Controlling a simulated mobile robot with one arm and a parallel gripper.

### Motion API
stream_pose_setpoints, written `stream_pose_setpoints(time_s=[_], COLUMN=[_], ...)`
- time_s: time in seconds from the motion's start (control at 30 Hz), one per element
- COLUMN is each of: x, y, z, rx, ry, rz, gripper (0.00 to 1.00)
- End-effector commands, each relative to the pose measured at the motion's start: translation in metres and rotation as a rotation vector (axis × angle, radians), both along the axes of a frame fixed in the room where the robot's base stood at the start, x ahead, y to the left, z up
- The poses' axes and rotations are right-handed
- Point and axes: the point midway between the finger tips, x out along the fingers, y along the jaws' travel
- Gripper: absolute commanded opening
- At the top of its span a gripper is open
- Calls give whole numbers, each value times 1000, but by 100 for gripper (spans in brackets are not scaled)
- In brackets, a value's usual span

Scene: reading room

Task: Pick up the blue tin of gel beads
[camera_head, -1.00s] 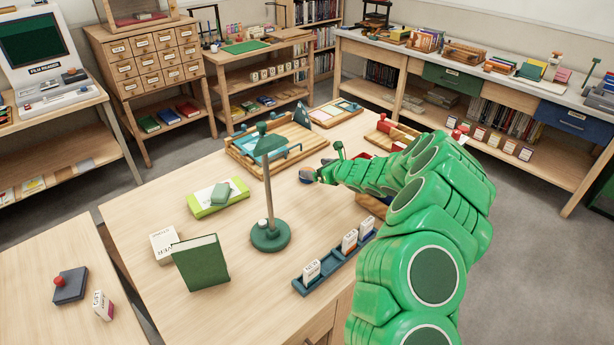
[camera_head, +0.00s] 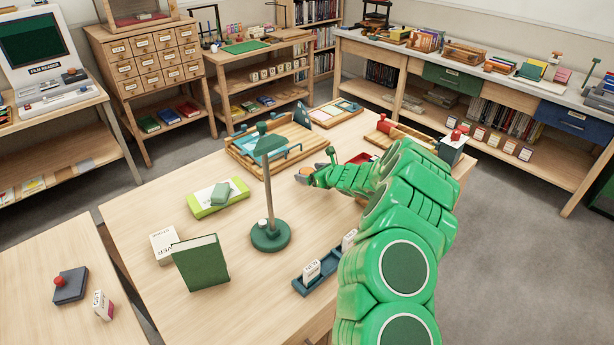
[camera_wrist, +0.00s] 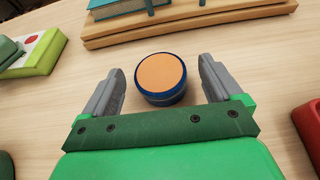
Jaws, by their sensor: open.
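The blue tin of gel beads (camera_wrist: 161,78) stands upright on the wooden table in the wrist view. It is round and short, with a dark blue side and an orange top. My gripper (camera_wrist: 161,80) is open, with one grey finger to the left of the tin and one to the right. The tin lies between the fingertips, with a visible gap on each side. In the head view, my gripper (camera_head: 305,174) is over the middle of the table, and a bit of orange shows at its tip.
A green desk lamp (camera_head: 270,238) stands left of my arm. A wooden tray (camera_head: 279,152) lies just beyond the gripper. A green box (camera_head: 218,199) lies to the left. A red object (camera_wrist: 309,125) is at right in the wrist view.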

Motion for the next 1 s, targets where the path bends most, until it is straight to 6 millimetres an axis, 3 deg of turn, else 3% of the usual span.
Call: stream_pose_setpoints(time_s=[0.4,0.73,1.0], x=[24,28,28], y=[25,29,29], z=[-16,-16,-16], rx=[-4,-1,-1], ry=[0,-1,-1], rz=[1,1,1], gripper=[92,92,51])
